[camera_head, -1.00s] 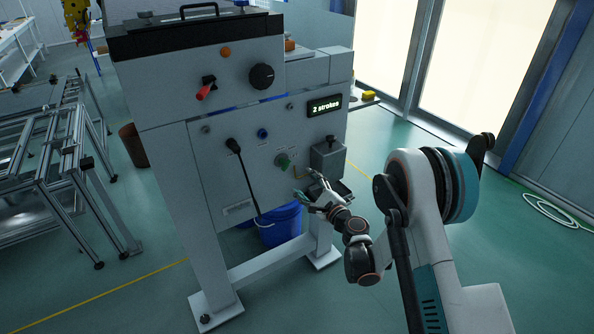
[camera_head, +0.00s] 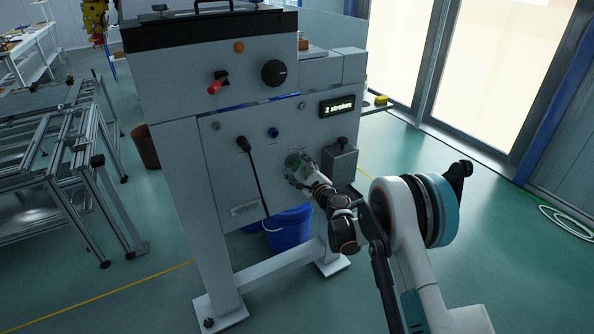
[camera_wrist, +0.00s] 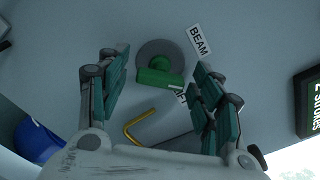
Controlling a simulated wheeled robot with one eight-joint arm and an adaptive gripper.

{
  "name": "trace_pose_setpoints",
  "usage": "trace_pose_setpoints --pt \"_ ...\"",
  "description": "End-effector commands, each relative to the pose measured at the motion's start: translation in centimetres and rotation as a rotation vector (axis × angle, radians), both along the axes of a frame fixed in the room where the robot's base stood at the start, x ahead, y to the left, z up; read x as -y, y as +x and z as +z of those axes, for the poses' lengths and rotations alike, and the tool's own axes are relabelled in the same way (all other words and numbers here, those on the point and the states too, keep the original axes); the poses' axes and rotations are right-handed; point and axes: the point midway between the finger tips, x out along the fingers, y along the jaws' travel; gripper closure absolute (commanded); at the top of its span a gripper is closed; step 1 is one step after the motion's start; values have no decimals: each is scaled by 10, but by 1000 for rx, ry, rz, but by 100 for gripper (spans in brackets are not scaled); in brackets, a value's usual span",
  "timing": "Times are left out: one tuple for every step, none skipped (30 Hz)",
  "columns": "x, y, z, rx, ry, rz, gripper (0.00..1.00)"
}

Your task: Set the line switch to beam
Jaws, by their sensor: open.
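The line switch is a green knob (camera_wrist: 160,77) on a round grey plate (camera_wrist: 158,54) on the panel; in the head view the switch (camera_head: 293,160) is partly covered by my gripper. A "BEAM" label (camera_wrist: 200,41) sits at its upper right in the wrist view, and a second label lower right is mostly hidden by a finger. My gripper (camera_wrist: 158,95) is open, with its green-padded fingers on either side of the knob; in the head view my gripper (camera_head: 300,177) is right at the panel. I cannot tell whether the fingers touch the knob.
A yellow bent rod (camera_wrist: 141,126) lies close below the knob. A grey box (camera_head: 340,162) juts out right of the switch, under the "2 strokes" display (camera_head: 337,106). A blue bucket (camera_head: 289,230) stands below.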

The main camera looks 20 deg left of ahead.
Motion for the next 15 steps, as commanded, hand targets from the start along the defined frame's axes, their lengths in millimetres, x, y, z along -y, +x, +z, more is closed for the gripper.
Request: trace_pose_setpoints --pt "-3 2 -1 0 0 0 40" --pt "-4 3 -1 0 0 0 40" --pt "-5 4 0 0 0 0 40" --pt "-6 4 0 0 0 0 40" --pt "-6 4 0 0 0 0 40" --pt "-6 5 0 0 0 0 40" --pt "-6 5 0 0 0 0 40" --pt "-6 5 0 0 0 0 40" --pt "-6 5 0 0 0 0 40" --pt "-6 5 0 0 0 0 40" --pt "-6 5 0 0 0 0 40" --pt "-6 5 0 0 0 0 42" --pt "-6 4 0 0 0 0 49" --pt "-6 4 0 0 0 0 56" --pt "-6 4 0 0 0 0 65"
